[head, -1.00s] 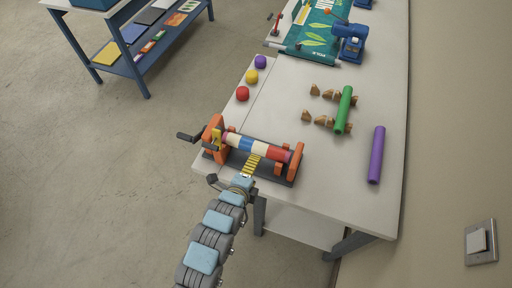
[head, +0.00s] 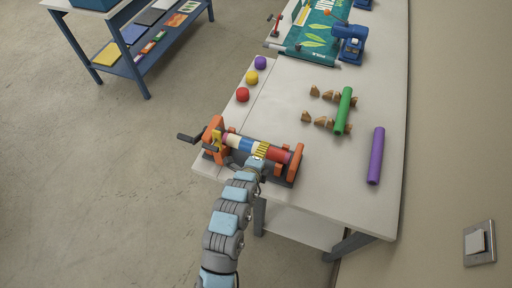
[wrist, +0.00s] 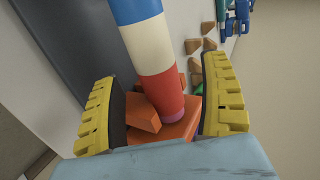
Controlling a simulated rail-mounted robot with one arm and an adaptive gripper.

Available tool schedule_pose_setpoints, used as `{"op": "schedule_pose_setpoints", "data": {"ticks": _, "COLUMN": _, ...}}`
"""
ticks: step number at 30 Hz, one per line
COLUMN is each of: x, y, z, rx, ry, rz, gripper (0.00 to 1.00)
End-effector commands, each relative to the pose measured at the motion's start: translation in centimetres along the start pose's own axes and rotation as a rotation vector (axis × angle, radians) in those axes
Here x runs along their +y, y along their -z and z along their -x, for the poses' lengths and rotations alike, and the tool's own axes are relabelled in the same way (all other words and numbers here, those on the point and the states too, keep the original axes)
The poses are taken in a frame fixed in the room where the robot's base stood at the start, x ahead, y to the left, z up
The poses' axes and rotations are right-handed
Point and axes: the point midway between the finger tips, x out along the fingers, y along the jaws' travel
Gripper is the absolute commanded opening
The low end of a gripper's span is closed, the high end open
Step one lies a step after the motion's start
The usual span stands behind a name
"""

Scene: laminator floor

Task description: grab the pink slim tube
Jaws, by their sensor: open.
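The tube (head: 245,144) lies across a stand with orange ends, with blue, white and red bands along it. Pink shows at its end in the wrist view (wrist: 194,116); most of its length is covered by the bands. My gripper (head: 262,151) is at the red and white part of the tube in the head view. In the wrist view my gripper (wrist: 160,85) has its yellow fingers wide apart, with the banded tube seen between them. I cannot tell whether they touch it.
The stand's orange right end (head: 295,163) is close to my gripper, and a crank (head: 188,138) sticks out at its left. A green tube (head: 343,111) on brown supports and a purple tube (head: 376,156) lie to the right.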

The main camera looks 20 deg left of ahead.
Motion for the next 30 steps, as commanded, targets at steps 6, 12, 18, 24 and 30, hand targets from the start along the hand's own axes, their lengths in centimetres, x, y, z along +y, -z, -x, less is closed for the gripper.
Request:
{"op": "schedule_pose_setpoints", "data": {"ticks": 6, "x": 0.3, "y": 0.0, "z": -1.2, "rx": 0.001, "ry": -0.003, "rz": 0.002, "gripper": 0.78}}
{"op": "schedule_pose_setpoints", "data": {"ticks": 12, "x": 0.6, "y": -0.1, "z": -3.2, "rx": 0.001, "ry": -0.001, "rz": 0.003, "gripper": 0.78}}
{"op": "schedule_pose_setpoints", "data": {"ticks": 18, "x": 0.8, "y": -0.1, "z": -4.8, "rx": 0.0, "ry": -0.002, "rz": 0.002, "gripper": 0.78}}
{"op": "schedule_pose_setpoints", "data": {"ticks": 24, "x": 0.8, "y": -0.1, "z": -5.2, "rx": 0.0, "ry": -0.002, "rz": 0.0, "gripper": 0.78}}
{"op": "schedule_pose_setpoints", "data": {"ticks": 30, "x": 0.8, "y": -0.1, "z": -5.2, "rx": 0.0, "ry": -0.001, "rz": 0.0, "gripper": 0.71}}
